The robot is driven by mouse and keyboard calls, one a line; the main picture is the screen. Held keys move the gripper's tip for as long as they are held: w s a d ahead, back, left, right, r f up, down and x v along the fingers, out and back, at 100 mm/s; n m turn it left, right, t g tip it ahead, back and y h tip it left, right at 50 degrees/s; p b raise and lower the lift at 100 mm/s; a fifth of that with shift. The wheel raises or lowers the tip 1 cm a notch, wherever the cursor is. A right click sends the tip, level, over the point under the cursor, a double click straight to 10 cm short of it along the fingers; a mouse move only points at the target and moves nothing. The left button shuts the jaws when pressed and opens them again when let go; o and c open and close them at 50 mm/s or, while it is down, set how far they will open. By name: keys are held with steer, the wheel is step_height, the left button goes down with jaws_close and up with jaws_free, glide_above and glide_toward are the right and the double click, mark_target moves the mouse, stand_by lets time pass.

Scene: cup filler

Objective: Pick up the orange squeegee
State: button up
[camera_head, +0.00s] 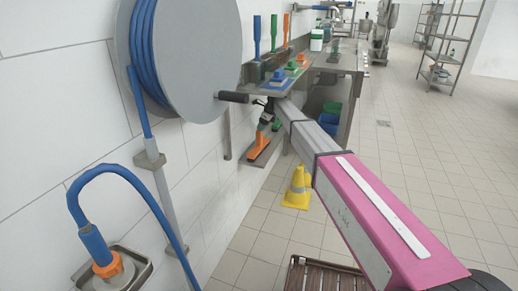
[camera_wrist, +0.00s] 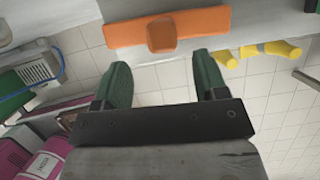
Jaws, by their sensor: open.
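In the head view my gripper (camera_head: 268,118) is small and dark, close above the squeegee; contact cannot be told.
A metal shelf (camera_head: 262,88) with coloured brushes is just above my gripper. A blue hose reel (camera_head: 190,45) is on the wall to the left. A yellow cone (camera_head: 297,188) stands on the floor below. The tiled floor to the right is open.

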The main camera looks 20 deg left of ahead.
mark_target(258, 134)
steer(key=shift+w+a+f, duration=0.2)
steer(key=shift+a+f, duration=0.05)
steer(key=shift+a, duration=0.45)
steer(key=x, duration=0.6)
steer(key=shift+f, duration=0.3)
steer(key=shift+d, duration=0.1)
steer(key=c, duration=1.2)
